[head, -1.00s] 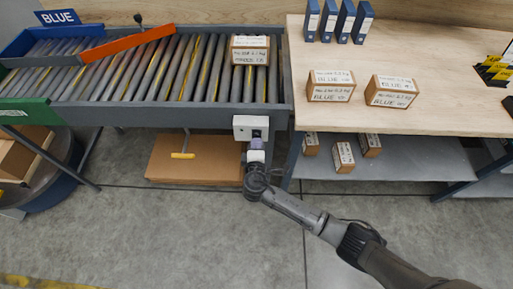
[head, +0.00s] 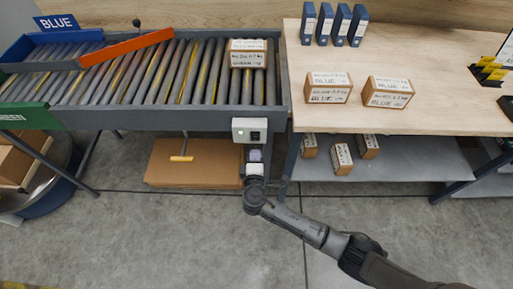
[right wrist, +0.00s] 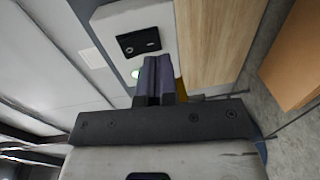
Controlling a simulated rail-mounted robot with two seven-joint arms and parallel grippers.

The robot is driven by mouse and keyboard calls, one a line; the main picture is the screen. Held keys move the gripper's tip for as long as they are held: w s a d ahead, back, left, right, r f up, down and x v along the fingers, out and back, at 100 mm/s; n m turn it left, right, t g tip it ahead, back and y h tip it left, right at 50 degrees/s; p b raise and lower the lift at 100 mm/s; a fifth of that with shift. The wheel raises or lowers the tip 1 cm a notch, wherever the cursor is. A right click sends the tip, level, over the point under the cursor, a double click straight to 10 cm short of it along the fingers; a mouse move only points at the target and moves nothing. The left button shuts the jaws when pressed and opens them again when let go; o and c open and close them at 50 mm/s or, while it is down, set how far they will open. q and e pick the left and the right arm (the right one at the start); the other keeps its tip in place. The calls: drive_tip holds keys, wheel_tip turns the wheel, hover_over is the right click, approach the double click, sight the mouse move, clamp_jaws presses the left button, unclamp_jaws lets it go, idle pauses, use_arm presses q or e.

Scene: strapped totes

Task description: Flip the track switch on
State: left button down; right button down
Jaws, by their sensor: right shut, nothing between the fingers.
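The track switch is a white box (head: 249,130) on the front rail at the right end of the roller track. It has a dark switch and a small lit green light on its face. In the right wrist view the box (right wrist: 112,28) shows its black switch plate (right wrist: 139,41), with the green light partly beside the fingers. My right gripper (head: 255,156) is just below the box in the head view, shut and empty. Its purple-grey fingers (right wrist: 157,64) end close to the switch plate; I cannot tell whether they touch the box. My left gripper is not in view.
The roller track (head: 150,75) carries one labelled carton (head: 248,53). A wooden table (head: 430,60) with two cartons and several blue binders stands to the right. A large flat carton (head: 200,165) lies under the track. The floor in front is clear.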

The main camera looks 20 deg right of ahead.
drive_tip(key=f+v, duration=0.2)
drive_tip(key=v, duration=0.8)
drive_tip(key=shift+s+p, duration=0.15)
drive_tip(key=shift+p, duration=0.3)
